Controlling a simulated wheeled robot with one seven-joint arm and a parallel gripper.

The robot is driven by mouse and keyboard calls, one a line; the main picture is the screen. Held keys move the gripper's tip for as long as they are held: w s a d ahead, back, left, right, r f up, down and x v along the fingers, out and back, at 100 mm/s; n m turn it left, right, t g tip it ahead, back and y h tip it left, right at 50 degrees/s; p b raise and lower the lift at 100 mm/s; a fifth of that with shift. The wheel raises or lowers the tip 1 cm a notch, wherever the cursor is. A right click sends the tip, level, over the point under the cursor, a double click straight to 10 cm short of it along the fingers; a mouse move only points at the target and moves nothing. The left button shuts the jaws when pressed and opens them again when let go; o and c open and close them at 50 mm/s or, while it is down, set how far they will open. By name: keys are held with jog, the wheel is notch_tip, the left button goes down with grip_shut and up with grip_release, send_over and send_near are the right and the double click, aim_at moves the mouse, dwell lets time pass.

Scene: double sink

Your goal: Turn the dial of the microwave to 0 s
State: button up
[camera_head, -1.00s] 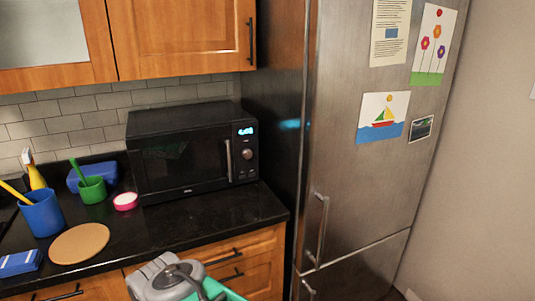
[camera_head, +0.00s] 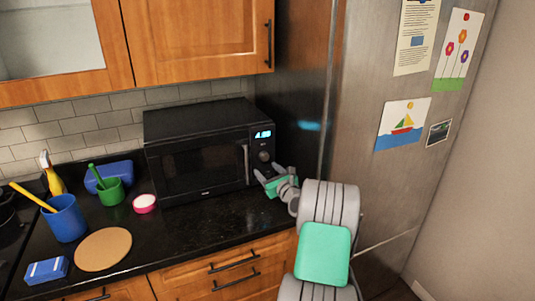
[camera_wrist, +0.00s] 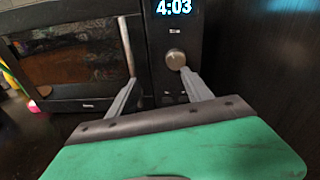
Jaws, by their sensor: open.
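The black microwave (camera_head: 200,155) stands on the counter with its door shut. Its lit display reads 4:03 in the wrist view (camera_wrist: 174,7). The round silver dial (camera_wrist: 175,59) is below the display. It also shows in the head view (camera_head: 264,156). My gripper (camera_wrist: 161,76) is open and empty, in front of the control panel. In the wrist view the right fingertip appears just below the dial, and the left fingertip is near the lower end of the door handle (camera_wrist: 127,47). I cannot tell whether a finger touches the dial.
The steel fridge (camera_head: 370,180) stands right of the microwave, close to my arm. A pink-and-white cup (camera_head: 144,203), a green cup (camera_head: 112,190), a blue cup (camera_head: 66,220) and a round board (camera_head: 103,249) are on the counter to the left. The counter before the microwave is clear.

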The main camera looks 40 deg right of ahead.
aim_at(265, 158)
jog(key=w+d, duration=0.1)
jog(key=w, duration=0.1)
jog(key=w+d+m+p, duration=0.1)
jog(key=w+d, duration=0.1)
jog(key=w+d+m+h+p, duration=0.1)
jog(key=w, duration=0.1)
jog(key=shift+w+d, duration=0.15)
jog(key=shift+d, duration=0.2)
jog(key=shift+c, duration=0.6)
grip_shut()
